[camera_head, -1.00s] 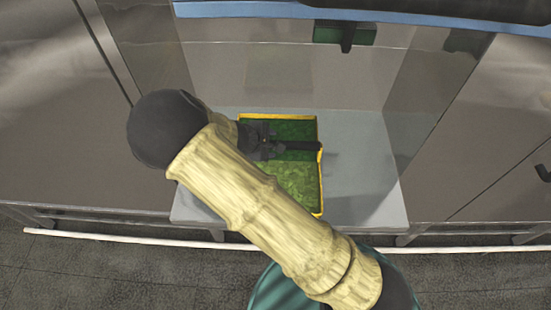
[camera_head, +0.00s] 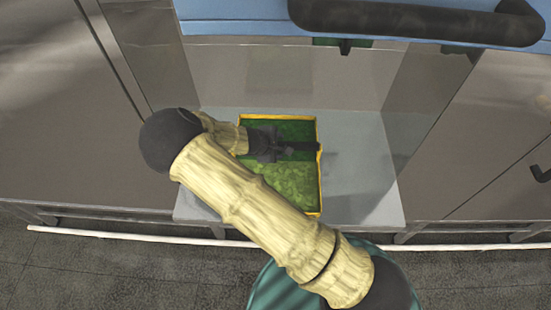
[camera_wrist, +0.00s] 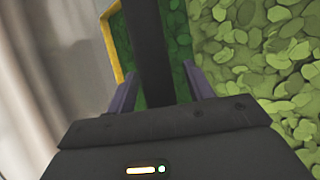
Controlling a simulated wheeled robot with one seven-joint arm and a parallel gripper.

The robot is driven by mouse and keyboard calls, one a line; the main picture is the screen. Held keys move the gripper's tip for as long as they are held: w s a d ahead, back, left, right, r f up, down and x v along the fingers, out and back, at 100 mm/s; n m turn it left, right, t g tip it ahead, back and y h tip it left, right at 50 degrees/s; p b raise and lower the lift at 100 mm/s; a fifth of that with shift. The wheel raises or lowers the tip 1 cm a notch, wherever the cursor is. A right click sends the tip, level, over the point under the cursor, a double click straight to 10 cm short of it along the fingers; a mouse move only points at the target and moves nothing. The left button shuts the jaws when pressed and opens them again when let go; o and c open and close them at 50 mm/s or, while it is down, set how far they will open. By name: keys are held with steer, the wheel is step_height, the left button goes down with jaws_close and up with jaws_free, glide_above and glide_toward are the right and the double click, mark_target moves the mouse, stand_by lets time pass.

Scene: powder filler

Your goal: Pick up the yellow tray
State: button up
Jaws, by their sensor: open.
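The yellow tray (camera_head: 320,185) sits on a pale grey surface in the middle of the head view. It has a yellow rim and a green interior, dark green at the back and lighter green at the front. Its rim also shows at upper left in the wrist view (camera_wrist: 113,45). A dark bar (camera_head: 303,148) crosses the tray towards its right rim. My gripper (camera_wrist: 158,72) is open over the tray, with a finger on each side of the dark bar. I cannot tell whether the fingers touch it. My arm hides the tray's front left part.
The grey work surface (camera_head: 365,190) is bare to the right of the tray. Clear side panels flank it. A blue panel (camera_head: 230,27) with a dark handle (camera_head: 415,20) hangs across the top. Grey cabinets stand on both sides.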

stand_by(0.3)
jaws_close()
steer(key=shift+r, duration=0.1)
stand_by(1.2)
